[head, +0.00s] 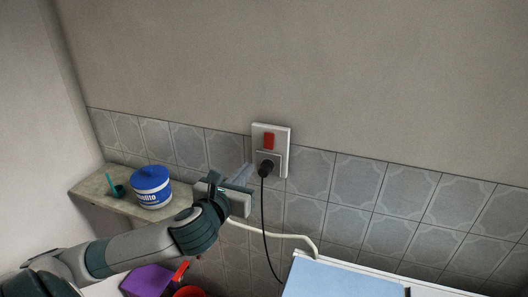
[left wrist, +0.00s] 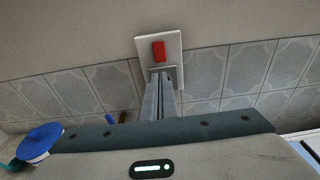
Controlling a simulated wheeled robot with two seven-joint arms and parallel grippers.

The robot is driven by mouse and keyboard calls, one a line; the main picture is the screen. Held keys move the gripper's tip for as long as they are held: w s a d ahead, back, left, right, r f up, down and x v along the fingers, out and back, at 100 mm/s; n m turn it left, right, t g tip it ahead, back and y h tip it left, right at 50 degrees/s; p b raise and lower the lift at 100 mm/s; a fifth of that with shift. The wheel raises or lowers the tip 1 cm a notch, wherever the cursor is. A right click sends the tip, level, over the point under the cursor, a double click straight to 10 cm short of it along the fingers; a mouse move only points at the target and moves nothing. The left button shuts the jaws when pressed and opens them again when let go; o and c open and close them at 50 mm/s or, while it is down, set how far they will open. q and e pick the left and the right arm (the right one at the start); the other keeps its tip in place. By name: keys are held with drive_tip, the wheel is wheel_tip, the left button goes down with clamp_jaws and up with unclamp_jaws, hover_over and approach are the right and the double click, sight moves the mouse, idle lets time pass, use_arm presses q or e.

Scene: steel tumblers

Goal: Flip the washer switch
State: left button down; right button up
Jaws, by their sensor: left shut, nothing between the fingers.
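The washer switch is a red rocker (head: 269,141) in the upper half of a white wall plate (head: 284,133). A black plug (head: 266,168) sits in the socket below it, with a black cable hanging down. My left gripper (head: 245,172) is shut and empty, just left of the plate's lower part in the head view. In the left wrist view the shut fingers (left wrist: 161,84) point at the plate, with their tips just below the red switch (left wrist: 158,51) and covering the plug area. I cannot tell whether the fingertips touch the plate. My right gripper is not in view.
A ledge (head: 92,187) at the left holds a blue-lidded tub (head: 151,186) and a small green cup with a stick (head: 117,190). A pale hose (head: 291,237) runs along the wall below the gripper. A light blue surface (head: 340,281) is at the bottom right.

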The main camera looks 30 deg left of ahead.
use_arm(q)
drive_tip(key=shift+w+b, duration=0.85)
drive_tip(key=shift+b, duration=0.35)
drive_tip(key=p, duration=0.5)
approach(268, 147)
drive_tip(key=x, duration=0.5)
drive_tip(key=shift+w+r, duration=0.1)
drive_tip(key=shift+r, duration=0.1)
drive_tip(key=shift+w+a+f, duration=0.15)
drive_tip(key=shift+w+f, duration=0.05)
drive_tip(key=shift+w, duration=0.35)
